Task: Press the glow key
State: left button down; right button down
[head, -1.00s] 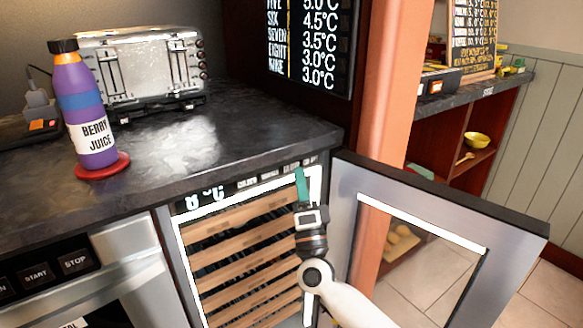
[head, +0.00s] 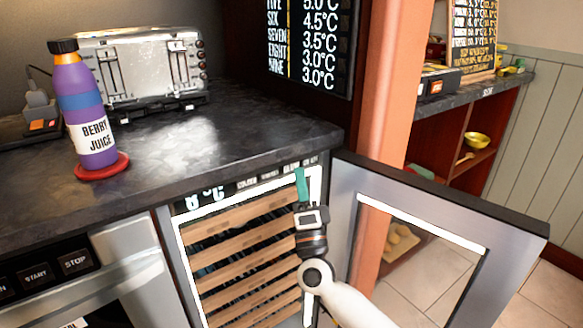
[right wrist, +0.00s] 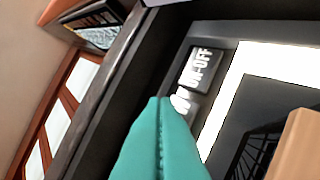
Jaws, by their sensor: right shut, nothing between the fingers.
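The cooler's control panel (head: 257,181) runs along the top of its open front, with a lit display and a row of small dark keys whose labels are too small to read in the head view. My right gripper (head: 301,175), with teal fingers, is shut and empty, its tips at the right part of this row. In the right wrist view the fingertips (right wrist: 163,103) lie at a dark key (right wrist: 183,101) beside the ON-OFF key (right wrist: 201,70). The fingers cover most of its label, so I cannot confirm that it reads glow, nor tell contact. My left gripper is not in view.
The cooler's glass door (head: 345,215) stands open to the right of my right arm. The dark countertop (head: 250,130) overhangs just above the panel. A berry juice bottle (head: 88,110) on a red coaster (head: 116,168) and a toaster (head: 140,70) stand on it.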

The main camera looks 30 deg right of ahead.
dwell(0.7)
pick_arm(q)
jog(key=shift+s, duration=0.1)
pick_arm(e)
jog(key=shift+w+y, duration=0.3)
jog(key=shift+w, duration=0.15)
jog(key=shift+w+a, duration=0.1)
jog(key=shift+w, duration=0.3)
dwell(0.4)
jog(key=shift+s, duration=0.1)
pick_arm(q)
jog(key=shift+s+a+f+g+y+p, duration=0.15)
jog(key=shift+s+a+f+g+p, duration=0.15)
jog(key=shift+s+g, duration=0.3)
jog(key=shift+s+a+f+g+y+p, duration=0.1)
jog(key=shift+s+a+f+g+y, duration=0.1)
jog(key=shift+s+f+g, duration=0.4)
pick_arm(e)
jog(key=shift+s, duration=0.75)
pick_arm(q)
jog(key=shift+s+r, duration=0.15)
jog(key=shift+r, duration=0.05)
